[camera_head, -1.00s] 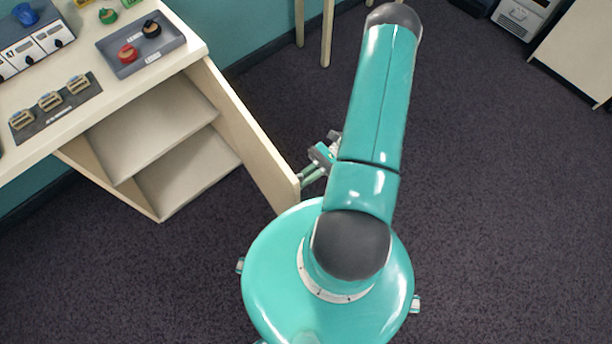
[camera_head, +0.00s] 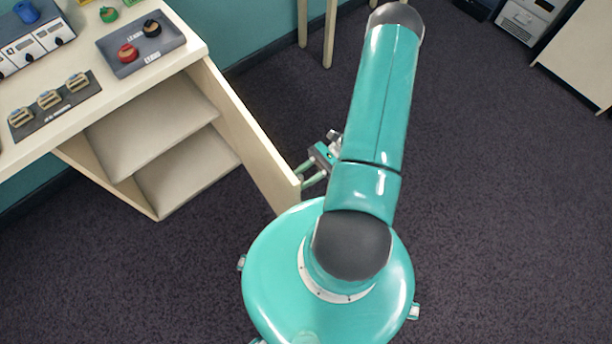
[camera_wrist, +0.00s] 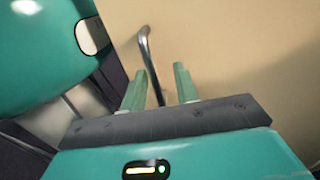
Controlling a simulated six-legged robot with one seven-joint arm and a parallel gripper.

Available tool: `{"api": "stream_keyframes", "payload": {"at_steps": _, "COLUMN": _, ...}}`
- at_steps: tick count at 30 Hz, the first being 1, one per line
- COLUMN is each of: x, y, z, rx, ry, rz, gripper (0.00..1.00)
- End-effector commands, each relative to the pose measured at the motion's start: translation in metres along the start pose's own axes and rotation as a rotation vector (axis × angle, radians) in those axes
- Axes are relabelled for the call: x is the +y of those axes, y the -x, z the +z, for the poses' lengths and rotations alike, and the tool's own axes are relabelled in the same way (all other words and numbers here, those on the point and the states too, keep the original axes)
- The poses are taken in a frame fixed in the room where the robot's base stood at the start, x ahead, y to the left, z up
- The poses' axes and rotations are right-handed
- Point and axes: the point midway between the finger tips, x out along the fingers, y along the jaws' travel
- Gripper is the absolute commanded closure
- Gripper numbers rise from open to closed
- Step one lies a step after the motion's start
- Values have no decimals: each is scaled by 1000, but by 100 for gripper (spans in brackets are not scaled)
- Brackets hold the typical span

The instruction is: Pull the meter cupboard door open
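The meter cupboard door (camera_head: 246,138) is a cream panel standing wide open, swung out from the right side of the cupboard (camera_head: 205,62), so the two shelves inside show. In the wrist view the door's face (camera_wrist: 215,40) fills the background, with a grey metal bar handle (camera_wrist: 150,65) on it. My gripper (camera_wrist: 160,70) is open, its two green fingers apart on either side of the handle's lower part, the handle nearer the left finger. In the head view my gripper (camera_head: 302,179) is at the door's free end; the handle is hidden there.
On the cupboard top are a grey tray (camera_head: 160,62) with red and black knobs, a dark board (camera_head: 52,120) with several small parts, and meters (camera_head: 38,40). Table legs (camera_head: 329,35) stand behind. A cabinet (camera_head: 580,60) is at upper right. Dark carpet lies clear on the right.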

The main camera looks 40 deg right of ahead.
Motion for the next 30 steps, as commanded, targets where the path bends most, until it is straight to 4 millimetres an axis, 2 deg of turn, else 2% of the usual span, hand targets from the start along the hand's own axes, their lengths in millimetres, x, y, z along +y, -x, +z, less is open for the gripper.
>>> {"api": "stream_keyframes", "payload": {"at_steps": 8, "x": 3, "y": 2, "z": 0, "rx": 0, "ry": -5, "rz": 2, "gripper": 70}}
{"api": "stream_keyframes", "payload": {"at_steps": 13, "x": 3, "y": 16, "z": -1, "rx": 2, "ry": -4, "rz": 0, "gripper": 70}}
{"api": "stream_keyframes", "payload": {"at_steps": 17, "x": 3, "y": 39, "z": -1, "rx": 2, "ry": -3, "rz": 1, "gripper": 70}}
{"api": "stream_keyframes", "payload": {"at_steps": 24, "x": 2, "y": 93, "z": -1, "rx": 2, "ry": -3, "rz": -1, "gripper": 70}}
{"api": "stream_keyframes", "payload": {"at_steps": 30, "x": 2, "y": 127, "z": -1, "rx": 1, "ry": -3, "rz": 1, "gripper": 70}}
